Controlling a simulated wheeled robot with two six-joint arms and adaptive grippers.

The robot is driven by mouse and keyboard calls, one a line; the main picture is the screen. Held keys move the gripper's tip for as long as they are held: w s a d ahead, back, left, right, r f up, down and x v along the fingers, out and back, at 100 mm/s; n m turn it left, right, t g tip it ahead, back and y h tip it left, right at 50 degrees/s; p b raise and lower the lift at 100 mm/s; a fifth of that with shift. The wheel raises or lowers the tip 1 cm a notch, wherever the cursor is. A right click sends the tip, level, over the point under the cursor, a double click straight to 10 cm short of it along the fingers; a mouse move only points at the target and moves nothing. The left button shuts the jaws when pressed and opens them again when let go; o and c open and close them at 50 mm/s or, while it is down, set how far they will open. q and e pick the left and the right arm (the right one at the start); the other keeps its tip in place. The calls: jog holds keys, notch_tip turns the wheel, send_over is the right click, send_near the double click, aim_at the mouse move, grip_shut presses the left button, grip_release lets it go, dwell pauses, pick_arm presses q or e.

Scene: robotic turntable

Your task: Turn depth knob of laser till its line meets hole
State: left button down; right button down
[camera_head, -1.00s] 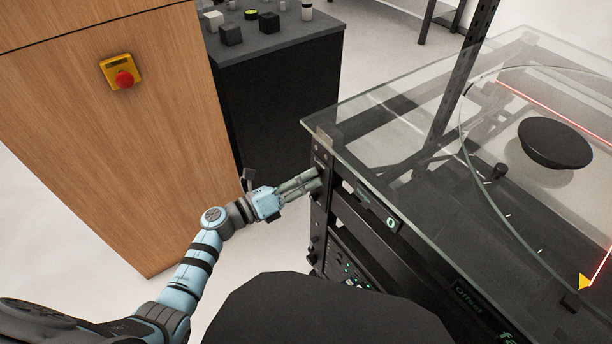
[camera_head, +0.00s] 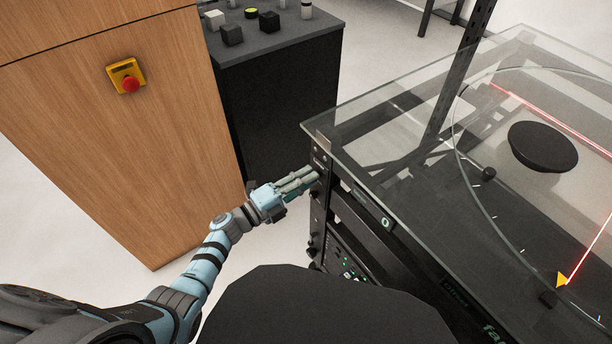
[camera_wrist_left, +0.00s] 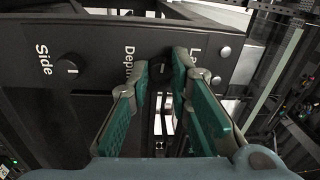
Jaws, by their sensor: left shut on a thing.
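My left gripper (camera_head: 314,177) reaches the narrow side panel of the black rack. In the left wrist view its fingertips (camera_wrist_left: 161,66) are close together beside the label that starts "Dep" (camera_wrist_left: 130,64). A red laser line (camera_head: 555,122) crosses the turntable top at the far side. Another red line (camera_head: 590,250) runs down to a yellow pointer (camera_head: 562,279) near the front. I cannot make out the hole. My right gripper is not in view.
The side knob (camera_wrist_left: 67,67) is left of the fingers in the wrist view. A glass plate (camera_head: 390,135) covers the rack, with a black disc (camera_head: 543,146) on the turntable. A wooden cabinet (camera_head: 130,160) with a red stop button (camera_head: 130,84) stands at left.

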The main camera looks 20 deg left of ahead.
pick_arm(q)
jog(key=n+p, duration=0.1)
jog(key=n, duration=0.1)
jog(key=shift+n, duration=0.3)
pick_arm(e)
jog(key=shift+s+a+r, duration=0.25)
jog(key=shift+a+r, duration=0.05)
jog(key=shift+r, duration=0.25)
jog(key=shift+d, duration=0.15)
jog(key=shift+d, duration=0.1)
pick_arm(q)
jog(key=c, duration=1.5)
grip_release()
jog(key=shift+o, duration=0.2)
jog(key=shift+s, duration=0.1)
